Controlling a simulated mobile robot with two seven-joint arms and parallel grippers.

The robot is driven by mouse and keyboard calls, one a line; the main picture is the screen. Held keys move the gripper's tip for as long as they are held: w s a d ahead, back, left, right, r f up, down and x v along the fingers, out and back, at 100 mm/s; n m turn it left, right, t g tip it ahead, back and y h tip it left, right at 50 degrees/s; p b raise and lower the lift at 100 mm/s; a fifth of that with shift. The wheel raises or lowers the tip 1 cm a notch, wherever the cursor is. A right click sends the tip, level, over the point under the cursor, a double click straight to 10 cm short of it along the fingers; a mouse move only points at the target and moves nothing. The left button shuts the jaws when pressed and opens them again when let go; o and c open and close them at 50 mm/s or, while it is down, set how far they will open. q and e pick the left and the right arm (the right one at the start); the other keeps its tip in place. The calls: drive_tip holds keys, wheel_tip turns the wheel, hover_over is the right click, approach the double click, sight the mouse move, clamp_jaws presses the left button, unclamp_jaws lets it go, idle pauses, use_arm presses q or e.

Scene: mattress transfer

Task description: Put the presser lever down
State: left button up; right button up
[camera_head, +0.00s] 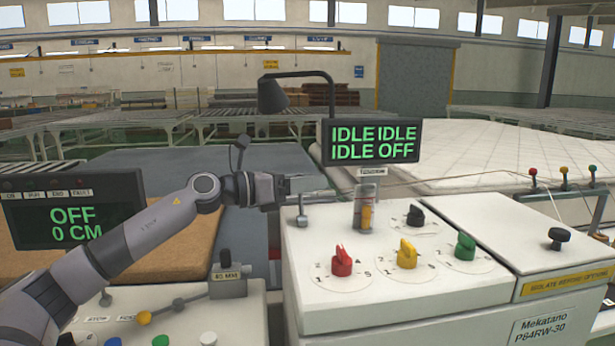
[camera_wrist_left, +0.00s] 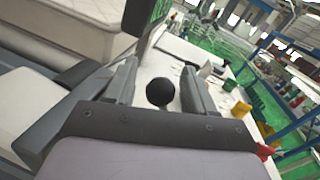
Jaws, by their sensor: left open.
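My left gripper (camera_head: 300,185) reaches in over the left edge of the white control panel (camera_head: 330,295) and is open. A short metal lever (camera_head: 301,216) stands upright on the panel's left rear part, just below the gripper's fingers. Its top is hidden by the gripper in the head view. In the left wrist view a round black knob (camera_wrist_left: 160,92) shows between the two spread fingers of the left gripper (camera_wrist_left: 158,70), with space on both sides. I cannot tell whether this knob is the top of that lever. My right gripper is not in view.
Red (camera_head: 342,262), yellow (camera_head: 406,255) and green (camera_head: 465,247) knobs stand on the panel, with a clear cylinder (camera_head: 366,208) behind them. A display (camera_head: 370,142) reads IDLE and OFF. A second display (camera_head: 75,210) reads OFF 0 CM. A white mattress (camera_head: 480,150) lies behind.

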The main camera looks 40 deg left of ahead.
use_arm(q)
drive_tip(key=shift+w, duration=0.1)
clamp_jaws()
idle(0.3)
